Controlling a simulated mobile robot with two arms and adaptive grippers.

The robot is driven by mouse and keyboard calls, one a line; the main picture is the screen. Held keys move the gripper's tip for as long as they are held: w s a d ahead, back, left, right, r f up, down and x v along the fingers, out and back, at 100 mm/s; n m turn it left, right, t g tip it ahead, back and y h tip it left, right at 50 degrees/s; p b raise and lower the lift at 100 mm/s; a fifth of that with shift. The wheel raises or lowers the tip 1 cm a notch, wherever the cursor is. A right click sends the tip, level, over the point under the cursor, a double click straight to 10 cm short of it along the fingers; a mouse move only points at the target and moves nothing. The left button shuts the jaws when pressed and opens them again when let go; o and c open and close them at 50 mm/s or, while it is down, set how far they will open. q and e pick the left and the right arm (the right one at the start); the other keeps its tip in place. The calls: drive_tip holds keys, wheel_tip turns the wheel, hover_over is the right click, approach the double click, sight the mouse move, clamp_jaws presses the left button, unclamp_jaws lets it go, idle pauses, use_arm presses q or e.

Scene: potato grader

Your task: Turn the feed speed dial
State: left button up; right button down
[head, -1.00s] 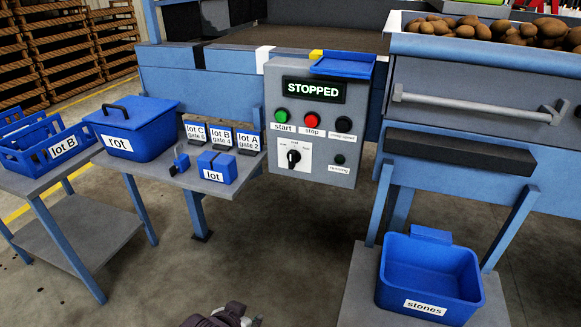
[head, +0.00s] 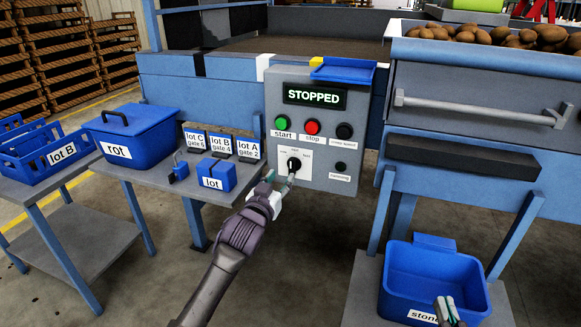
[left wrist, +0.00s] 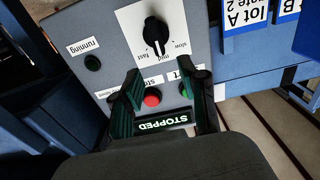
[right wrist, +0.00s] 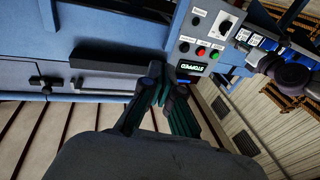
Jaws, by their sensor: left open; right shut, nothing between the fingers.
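The feed speed dial (head: 294,164) is a black knob on a white plate low on the grey control panel (head: 258,130). In the left wrist view the dial (left wrist: 156,32) appears upside down, its white mark towards "mid", between "slow" and "fast". My left gripper (head: 281,180) is open just in front of the dial plate. In the left wrist view its fingers (left wrist: 167,88) are spread, with the dial beyond their tips and not between them. My right gripper (head: 447,309) is shut and empty at the lower right; its fingers also show in the right wrist view (right wrist: 167,92).
The display reads STOPPED (head: 314,96). A blue lot box (head: 216,175) stands left of the panel. A stones bin (head: 434,283) is at lower right.

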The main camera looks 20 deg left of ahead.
sight(291, 163)
use_arm(q)
drive_tip(key=w+b, duration=0.2)
drive_tip(key=w, duration=0.6)
drive_tip(key=shift+w+d, duration=0.1)
drive_tip(key=shift+d, duration=0.05)
drive_tip(key=shift+w, duration=0.25)
use_arm(e)
drive_tip(key=s+r+t+y, duration=0.2)
drive_tip(key=s+r+t, duration=0.2)
drive_tip(key=r+t, duration=0.3)
wheel_tip(291, 163, up, 3)
drive_tip(key=shift+s, duration=0.3)
use_arm(q)
drive_tip(key=shift+c, duration=0.2)
use_arm(e)
drive_tip(key=shift+a, duration=0.1)
use_arm(q)
clamp_jaws()
use_arm(e)
drive_tip(key=shift+y, duration=0.4)
